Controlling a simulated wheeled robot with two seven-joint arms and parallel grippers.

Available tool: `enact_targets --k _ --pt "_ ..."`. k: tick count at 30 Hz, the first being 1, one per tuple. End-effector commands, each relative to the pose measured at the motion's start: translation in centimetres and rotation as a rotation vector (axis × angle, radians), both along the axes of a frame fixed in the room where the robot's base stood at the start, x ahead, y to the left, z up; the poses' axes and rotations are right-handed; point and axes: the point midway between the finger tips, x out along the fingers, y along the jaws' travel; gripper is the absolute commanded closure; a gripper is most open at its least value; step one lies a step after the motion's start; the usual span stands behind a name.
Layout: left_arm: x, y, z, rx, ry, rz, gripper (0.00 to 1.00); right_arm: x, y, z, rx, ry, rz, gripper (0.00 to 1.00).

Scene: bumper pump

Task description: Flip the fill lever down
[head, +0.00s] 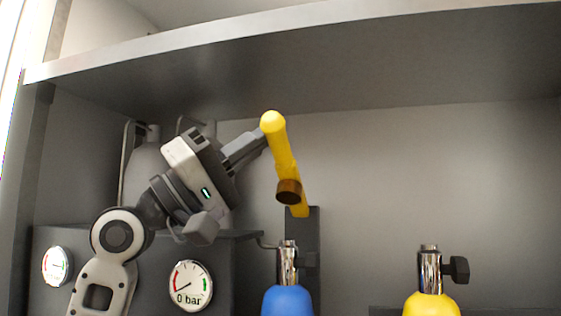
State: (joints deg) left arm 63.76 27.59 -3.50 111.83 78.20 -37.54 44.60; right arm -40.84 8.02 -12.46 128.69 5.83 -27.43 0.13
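The yellow lever (284,157) stands raised above a dark upright post (313,232), leaning a little to the left at its rounded top. A brown round piece (289,191) sits near its lower end. I take this to be the fill lever; no label shows. My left gripper (257,141) reaches up from the left, and its fingertips meet or pass behind the lever's upper part. Whether they touch or grip it cannot be told. My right gripper is out of view.
A grey shelf (330,60) hangs overhead. A dark box with a left gauge (57,266) and a right gauge marked 0 bar (190,286) stands lower left. A blue bottle (287,300) and a yellow bottle (430,304) stand in front. Open space lies right of the lever.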

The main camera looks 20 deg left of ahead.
Motion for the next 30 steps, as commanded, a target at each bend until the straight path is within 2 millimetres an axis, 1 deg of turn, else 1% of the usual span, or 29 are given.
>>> enact_targets --k 1,3,9,12,15,22,30 --pt "-0.5 0.3 -1.8 0.003 -0.043 0.006 1.00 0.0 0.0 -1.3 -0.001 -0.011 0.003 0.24" --pt "-1.3 0.4 -2.6 0.008 -0.051 0.014 1.00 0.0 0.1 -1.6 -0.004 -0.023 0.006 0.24" --pt "-2.1 0.1 -5.2 0.006 -0.045 0.007 1.00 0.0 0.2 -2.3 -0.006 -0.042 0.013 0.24" --pt "-2.3 -0.2 -6.4 0.005 -0.044 0.000 1.00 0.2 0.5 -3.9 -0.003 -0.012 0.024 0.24" --pt "-2.4 -0.4 -7.4 0.005 -0.043 -0.004 1.00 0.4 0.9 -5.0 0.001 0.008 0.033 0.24" --pt "-2.5 -0.5 -8.9 0.005 -0.045 -0.004 1.00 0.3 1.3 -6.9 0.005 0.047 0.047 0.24" --pt "-2.5 -0.6 -9.5 0.008 -0.041 -0.006 1.00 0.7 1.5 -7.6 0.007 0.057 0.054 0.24"
